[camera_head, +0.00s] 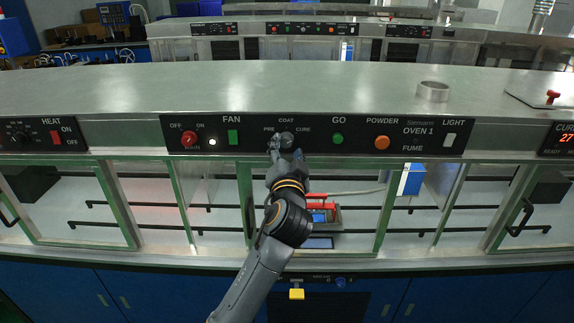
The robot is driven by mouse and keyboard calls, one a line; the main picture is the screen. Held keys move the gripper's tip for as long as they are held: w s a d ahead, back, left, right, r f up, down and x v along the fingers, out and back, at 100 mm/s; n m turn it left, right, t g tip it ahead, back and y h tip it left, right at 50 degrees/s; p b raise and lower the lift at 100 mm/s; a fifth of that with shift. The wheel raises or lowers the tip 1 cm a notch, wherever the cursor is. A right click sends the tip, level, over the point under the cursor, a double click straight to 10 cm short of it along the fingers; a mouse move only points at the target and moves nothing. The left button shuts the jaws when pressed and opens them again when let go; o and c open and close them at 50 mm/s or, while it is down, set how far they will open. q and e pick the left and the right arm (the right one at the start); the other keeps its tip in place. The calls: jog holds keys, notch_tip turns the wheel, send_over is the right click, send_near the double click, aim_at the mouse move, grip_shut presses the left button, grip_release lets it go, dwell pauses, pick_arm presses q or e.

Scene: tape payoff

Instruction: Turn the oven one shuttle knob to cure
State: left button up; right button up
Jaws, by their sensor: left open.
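The oven one shuttle knob (287,139) is a small dark round knob on the black control panel (360,127). The labels PRE, COAT and CURE stand to its left, above it and to its right. My left gripper (284,149) is open right at the knob, with a fingertip at its left side and the rest just below it. I cannot tell whether the fingers touch the knob. The gripper hides the knob's lower part, and its pointer direction cannot be read. My right gripper is not in view.
On the same panel are a red main knob (189,140), a green fan switch (233,137), a green GO button (338,138) and an orange powder button (382,142). A metal ring (432,91) sits on the counter above. Glass doors with green frames lie below.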

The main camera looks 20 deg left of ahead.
pick_arm(q)
jog(key=v, duration=0.9)
jog(key=shift+s, duration=0.4)
jog(key=shift+f, duration=0.1)
